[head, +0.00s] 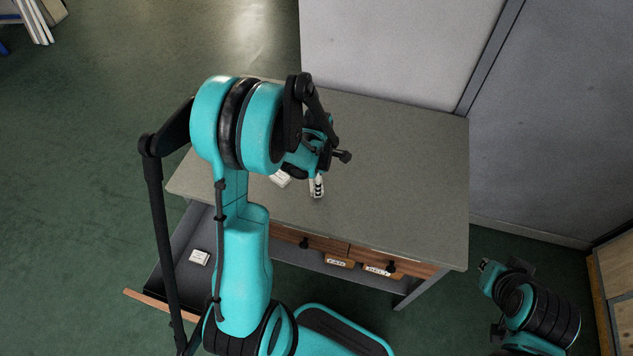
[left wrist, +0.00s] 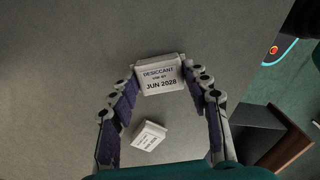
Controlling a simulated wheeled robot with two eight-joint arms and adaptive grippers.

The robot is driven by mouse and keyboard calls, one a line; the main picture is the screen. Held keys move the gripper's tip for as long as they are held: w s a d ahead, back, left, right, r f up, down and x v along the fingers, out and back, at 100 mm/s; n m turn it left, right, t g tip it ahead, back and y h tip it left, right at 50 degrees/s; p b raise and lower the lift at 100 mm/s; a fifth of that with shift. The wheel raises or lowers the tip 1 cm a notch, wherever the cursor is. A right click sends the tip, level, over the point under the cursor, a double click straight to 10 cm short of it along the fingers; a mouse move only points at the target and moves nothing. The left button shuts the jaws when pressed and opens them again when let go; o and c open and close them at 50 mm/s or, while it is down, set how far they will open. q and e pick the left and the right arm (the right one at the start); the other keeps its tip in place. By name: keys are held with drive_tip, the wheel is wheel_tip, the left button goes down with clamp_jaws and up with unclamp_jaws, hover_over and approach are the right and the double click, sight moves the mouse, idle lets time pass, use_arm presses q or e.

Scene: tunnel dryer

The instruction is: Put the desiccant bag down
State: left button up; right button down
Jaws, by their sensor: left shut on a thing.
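My left gripper (left wrist: 164,88) is shut on a white desiccant bag (left wrist: 162,73) printed "DESICCANT", "JUN 2028". The bag sits between its fingertips over the grey tabletop; its height above the top is hard to judge. A second, smaller-looking white bag (left wrist: 149,136) lies on the tabletop below the fingers. In the head view my left gripper (head: 317,186) is over the table (head: 400,170), and the held bag is mostly hidden. The lying bag (head: 281,179) shows partly beside my arm. My right gripper (head: 485,265) is beyond the table's right side, too small to read.
An open drawer (head: 175,285) at the lower left holds another white packet (head: 199,257). Wooden drawer fronts (head: 410,268) with knobs and labels run along the table's near edge. A pale panel (head: 390,50) stands behind. The table's right part is clear.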

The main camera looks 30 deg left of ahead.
use_arm(q)
drive_tip(key=shift+f, duration=0.25)
drive_tip(key=o, duration=1.1)
drive_tip(key=shift+o, duration=0.2)
drive_tip(key=shift+r, duration=0.1)
drive_tip(key=shift+r, duration=0.1)
drive_tip(key=shift+r, duration=0.3)
wheel_tip(320, 180, up, 12)
drive_tip(key=f+p, duration=0.1)
drive_tip(key=p, duration=0.3)
drive_tip(key=s+d+r+m+t, duration=0.3)
drive_tip(key=s+d+r+m, duration=0.2)
drive_tip(key=m, duration=0.7)
drive_tip(key=s+d+r+m+t, duration=0.4)
drive_tip(key=s+d+r+m, duration=0.1)
drive_tip(key=m, duration=0.8)
drive_tip(key=shift+s+d+r, duration=0.3)
drive_tip(key=shift+s+r, duration=0.3)
